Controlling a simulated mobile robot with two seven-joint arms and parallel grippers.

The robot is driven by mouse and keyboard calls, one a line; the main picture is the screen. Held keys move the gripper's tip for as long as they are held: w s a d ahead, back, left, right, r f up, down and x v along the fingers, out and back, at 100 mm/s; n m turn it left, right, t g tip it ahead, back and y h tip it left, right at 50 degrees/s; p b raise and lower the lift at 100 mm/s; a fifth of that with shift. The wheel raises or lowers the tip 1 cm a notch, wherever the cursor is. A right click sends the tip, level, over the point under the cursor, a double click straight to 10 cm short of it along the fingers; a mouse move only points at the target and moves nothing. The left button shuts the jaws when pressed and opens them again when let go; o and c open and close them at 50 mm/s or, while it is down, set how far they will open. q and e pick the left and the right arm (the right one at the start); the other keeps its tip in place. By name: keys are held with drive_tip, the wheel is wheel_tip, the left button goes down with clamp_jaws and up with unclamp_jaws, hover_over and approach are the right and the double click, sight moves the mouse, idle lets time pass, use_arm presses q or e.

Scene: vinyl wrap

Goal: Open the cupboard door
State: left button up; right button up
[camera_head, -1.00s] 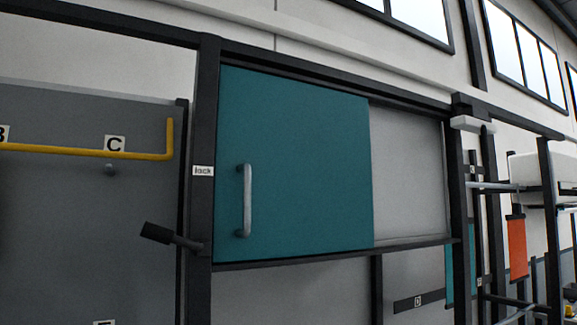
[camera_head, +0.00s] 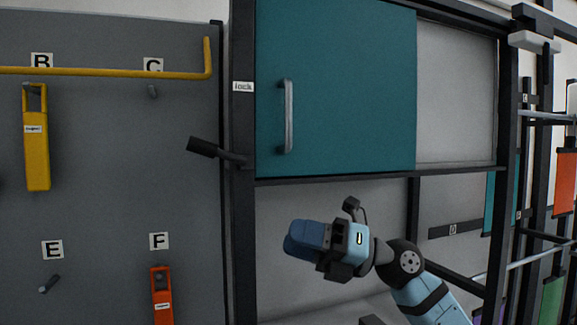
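The cupboard door (camera_head: 350,90) is a teal panel in a dark frame, covering the left and middle of the opening. A pale grey panel (camera_head: 456,95) shows to its right. A grey vertical handle (camera_head: 288,116) is near the door's left edge. A black lever (camera_head: 216,151) sticks out leftward from the post below the "lock" label (camera_head: 243,86). My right gripper (camera_head: 305,240) is below the door and handle, pointing left and apart from both. Its fingers are not clear enough to tell open from shut. My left gripper is not in view.
A grey board (camera_head: 110,200) at left has a yellow rail (camera_head: 110,72), a hanging yellow tag (camera_head: 36,140), an orange tag (camera_head: 162,296) and pegs. Dark posts and rails with hanging coloured panels stand at right. The space before the door is clear.

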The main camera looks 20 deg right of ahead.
drive_tip(key=s+d+r+n+t+h, duration=0.1)
drive_tip(key=d+r+n+t+h, duration=0.3)
drive_tip(key=r, duration=0.8)
drive_tip(key=m+t+h, duration=0.2)
drive_tip(key=t+h, duration=0.2)
drive_tip(key=h, duration=0.1)
approach(291, 108)
drive_tip(key=p+x, duration=0.4)
drive_tip(key=x, duration=0.5)
drive_tip(key=shift+w+a, duration=0.2)
drive_tip(key=shift+w, duration=0.15)
drive_tip(key=shift+w+a, duration=0.2)
drive_tip(key=shift+w, duration=0.15)
drive_tip(key=shift+f, duration=0.1)
clamp_jaws()
